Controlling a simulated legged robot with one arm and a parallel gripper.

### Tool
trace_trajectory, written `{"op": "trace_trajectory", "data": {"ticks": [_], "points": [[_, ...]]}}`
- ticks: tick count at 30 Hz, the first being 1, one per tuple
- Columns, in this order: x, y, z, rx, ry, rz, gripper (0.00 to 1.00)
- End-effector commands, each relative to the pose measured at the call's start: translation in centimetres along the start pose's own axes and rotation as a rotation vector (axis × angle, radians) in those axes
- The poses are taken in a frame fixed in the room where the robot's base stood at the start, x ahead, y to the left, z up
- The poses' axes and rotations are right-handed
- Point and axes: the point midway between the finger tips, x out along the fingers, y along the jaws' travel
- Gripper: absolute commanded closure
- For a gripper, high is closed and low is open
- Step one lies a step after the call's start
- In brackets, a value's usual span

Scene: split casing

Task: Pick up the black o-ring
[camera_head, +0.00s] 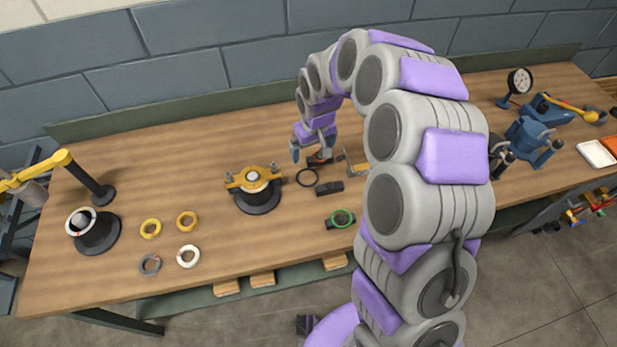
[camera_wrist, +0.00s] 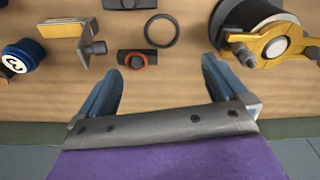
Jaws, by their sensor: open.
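The black o-ring (camera_head: 298,180) lies flat on the wooden workbench, just right of the round casing with the yellow clamp (camera_head: 252,178). In the wrist view the o-ring (camera_wrist: 161,46) shows whole and uncovered, beyond my fingertips and between their lines. My gripper (camera_head: 311,155) hangs above the bench, behind the o-ring in the head view. In the wrist view my gripper (camera_wrist: 158,85) has its two blue fingers wide apart with nothing between them.
A dark block with an orange ring (camera_wrist: 137,60) sits close beside the o-ring. A black block (camera_head: 329,188) and a block with a green ring (camera_head: 342,219) lie nearby.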

Motion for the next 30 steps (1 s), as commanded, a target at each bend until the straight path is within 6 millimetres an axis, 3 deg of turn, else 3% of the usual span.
{"op": "trace_trajectory", "data": {"ticks": [3,12,20,30], "points": [[2.7,-0.3,0.0,-0.002,-0.006,0.001,0.00],[8.4,-0.4,0.0,-0.002,-0.005,0.003,0.00],[10.1,-0.2,0.0,-0.001,-0.001,0.000,0.00],[14.5,-0.4,0.0,-0.001,-0.007,0.003,0.00]]}}
